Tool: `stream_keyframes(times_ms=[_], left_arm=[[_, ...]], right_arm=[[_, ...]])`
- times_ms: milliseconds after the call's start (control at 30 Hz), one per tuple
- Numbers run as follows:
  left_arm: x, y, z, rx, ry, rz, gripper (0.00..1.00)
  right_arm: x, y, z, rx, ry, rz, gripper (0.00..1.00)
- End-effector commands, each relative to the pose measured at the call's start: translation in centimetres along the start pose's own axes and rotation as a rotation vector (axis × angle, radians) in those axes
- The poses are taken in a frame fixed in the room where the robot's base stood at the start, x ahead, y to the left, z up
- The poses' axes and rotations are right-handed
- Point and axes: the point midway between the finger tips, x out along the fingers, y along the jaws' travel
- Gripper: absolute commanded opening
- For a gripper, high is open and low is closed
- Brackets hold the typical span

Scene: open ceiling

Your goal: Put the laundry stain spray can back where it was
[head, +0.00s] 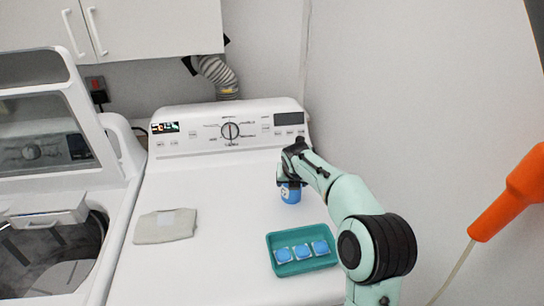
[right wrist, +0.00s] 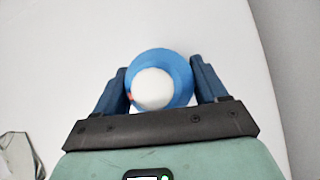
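The laundry stain spray can is a blue cylinder with a white top. It shows in the head view (head: 291,195) below my right gripper (head: 290,182), over the back right part of the white machine's top. In the right wrist view the can (right wrist: 178,66) is seen from above between the two dark blue fingers of my right gripper (right wrist: 160,80). Both fingers lie against its sides, so the gripper looks shut on it. The can looks upright; I cannot tell whether its base touches the top. My left gripper is in neither view.
A teal tray (head: 303,267) with several blue blocks sits in front of the can. A folded beige cloth (head: 165,227) lies to the left. The control panel (head: 215,129) rises behind. An open-lidded washer (head: 55,205) stands left; an orange object (head: 510,193) is at right.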

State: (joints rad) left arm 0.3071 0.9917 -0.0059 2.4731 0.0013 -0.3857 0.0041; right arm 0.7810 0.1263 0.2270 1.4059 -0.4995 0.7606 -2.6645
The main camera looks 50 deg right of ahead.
Motion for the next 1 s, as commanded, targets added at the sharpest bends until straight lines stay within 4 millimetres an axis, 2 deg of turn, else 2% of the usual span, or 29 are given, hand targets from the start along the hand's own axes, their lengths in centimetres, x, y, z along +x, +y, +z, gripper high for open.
stream_keyframes(times_ms=[33, 67, 100, 467, 567, 800, 1000], left_arm=[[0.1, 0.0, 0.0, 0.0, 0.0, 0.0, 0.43], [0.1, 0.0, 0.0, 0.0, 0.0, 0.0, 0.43], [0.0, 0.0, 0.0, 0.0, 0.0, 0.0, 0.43], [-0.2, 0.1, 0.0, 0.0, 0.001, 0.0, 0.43], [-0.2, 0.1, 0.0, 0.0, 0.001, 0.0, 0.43], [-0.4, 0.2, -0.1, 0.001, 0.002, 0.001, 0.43], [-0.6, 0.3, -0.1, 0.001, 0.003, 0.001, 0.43]], right_arm=[[0.1, 0.0, -0.1, 0.0, 0.0, 0.0, 0.85], [0.1, 0.0, 0.0, 0.0, 0.0, 0.0, 0.95], [0.1, 0.0, 0.0, 0.0, 0.0, 0.0, 0.97], [-0.6, 0.0, 0.3, 0.0, -0.001, 0.0, 0.97], [-2.0, 0.0, 0.3, 0.0, -0.004, 0.001, 0.97], [-7.2, 0.1, 0.3, 0.0, -0.004, 0.002, 0.97], [-10.8, 0.0, 0.3, -0.001, -0.003, 0.001, 0.97]])
